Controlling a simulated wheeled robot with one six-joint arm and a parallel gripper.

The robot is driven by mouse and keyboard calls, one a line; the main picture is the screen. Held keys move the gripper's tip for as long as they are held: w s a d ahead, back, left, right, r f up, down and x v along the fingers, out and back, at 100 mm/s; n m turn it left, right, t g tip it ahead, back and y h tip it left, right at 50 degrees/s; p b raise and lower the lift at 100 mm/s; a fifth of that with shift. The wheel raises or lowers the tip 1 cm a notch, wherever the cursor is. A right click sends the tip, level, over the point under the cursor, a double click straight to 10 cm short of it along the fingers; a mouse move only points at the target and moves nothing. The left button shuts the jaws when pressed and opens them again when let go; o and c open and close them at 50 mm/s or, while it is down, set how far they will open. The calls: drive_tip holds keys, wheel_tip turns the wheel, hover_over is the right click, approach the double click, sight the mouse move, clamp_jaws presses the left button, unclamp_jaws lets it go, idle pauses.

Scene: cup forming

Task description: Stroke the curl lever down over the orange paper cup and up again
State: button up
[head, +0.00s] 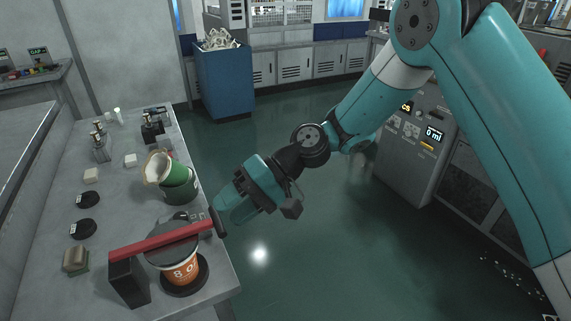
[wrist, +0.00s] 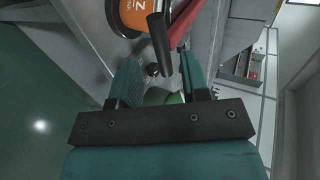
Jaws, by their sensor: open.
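The orange paper cup (head: 180,273) stands on a black round base at the near end of the bench, under a dark disc. The red curl lever (head: 158,241) reaches across above it from a black post (head: 129,281) to a black handle (head: 219,221) at the bench's right edge. In the wrist view the cup (wrist: 134,13), the red lever (wrist: 183,22) and the handle (wrist: 159,42) show at the top. My gripper (head: 228,209) is open and empty, just beyond the handle. Its fingers (wrist: 157,78) are apart, with the handle ahead of them and not clasped.
A green holder (head: 178,185) with a tilted pale cup stands behind the lever on the bench (head: 60,215). Black discs (head: 82,229), small blocks and metal fixtures lie along the bench. A blue bin (head: 224,85) stands at the back. The floor right of the bench is clear.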

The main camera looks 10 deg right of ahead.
drive_tip(key=v, duration=1.5)
drive_tip(key=shift+d+r+b, duration=0.15)
drive_tip(key=shift+d+b, duration=0.1)
drive_tip(key=shift+b, duration=0.1)
drive_tip(key=s+r+n+t+h, duration=0.2)
drive_tip(key=s+r+h, duration=0.3)
drive_tip(key=s, duration=0.7)
drive_tip(key=s+d+n+t+h+p, duration=0.1)
drive_tip(key=s+d, duration=0.3)
drive_tip(key=s, duration=0.6)
drive_tip(key=shift+d+f+t+h, duration=0.35)
drive_tip(key=shift+t+h, duration=0.15)
drive_tip(key=shift+h, duration=0.3)
drive_tip(key=shift+a, duration=0.1)
